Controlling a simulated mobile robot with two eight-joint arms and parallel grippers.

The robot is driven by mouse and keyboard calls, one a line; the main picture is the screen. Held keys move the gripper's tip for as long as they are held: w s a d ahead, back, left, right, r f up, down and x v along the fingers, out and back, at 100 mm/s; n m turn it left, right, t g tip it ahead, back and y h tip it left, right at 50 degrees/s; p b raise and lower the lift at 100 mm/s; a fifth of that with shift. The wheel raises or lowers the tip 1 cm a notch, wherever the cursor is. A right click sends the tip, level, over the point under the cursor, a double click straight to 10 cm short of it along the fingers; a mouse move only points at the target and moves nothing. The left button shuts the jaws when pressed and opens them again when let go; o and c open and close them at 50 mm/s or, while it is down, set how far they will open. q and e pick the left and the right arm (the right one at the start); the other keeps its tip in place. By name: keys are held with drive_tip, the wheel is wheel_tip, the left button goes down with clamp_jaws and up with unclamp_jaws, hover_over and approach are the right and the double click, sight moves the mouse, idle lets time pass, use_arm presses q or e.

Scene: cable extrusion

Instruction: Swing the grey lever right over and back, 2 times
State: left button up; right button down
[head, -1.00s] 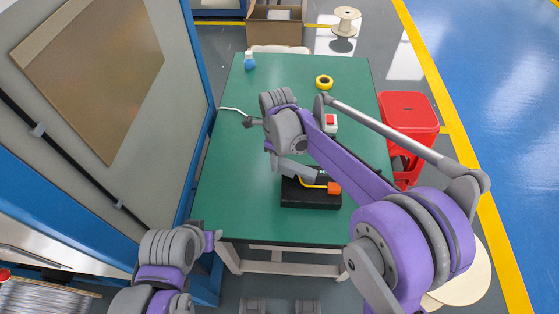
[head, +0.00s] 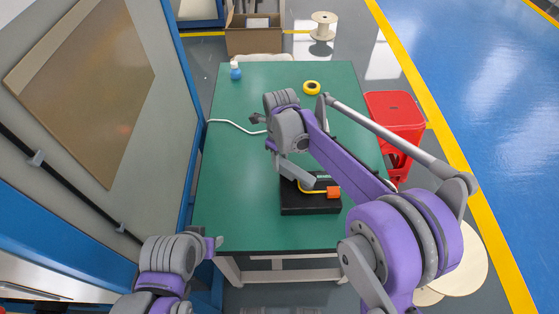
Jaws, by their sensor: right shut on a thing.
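A black block (head: 310,207) lies on the green table near its front edge. It carries a bent yellow rod or cable, an orange piece (head: 333,193) and a small green part. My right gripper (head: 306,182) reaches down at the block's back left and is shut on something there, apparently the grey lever. I cannot separate the lever from my grey fingers, so its tilt is unclear. My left gripper (head: 215,245) hangs by the table's front left corner, away from the block; its jaw opening cannot be made out.
The green table (head: 235,190) is mostly clear. A blue bottle (head: 235,71), a yellow roll (head: 311,88) and a white cable (head: 232,123) lie farther back. A red stool (head: 397,112) stands at the right, and a tall panel (head: 110,120) rises at the left.

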drive_tip(key=c, duration=0.5)
unclamp_jaws()
wheel_tip(320, 180, up, 11)
drive_tip(key=shift+f+p, duration=0.1)
drive_tip(key=shift+p, duration=0.25)
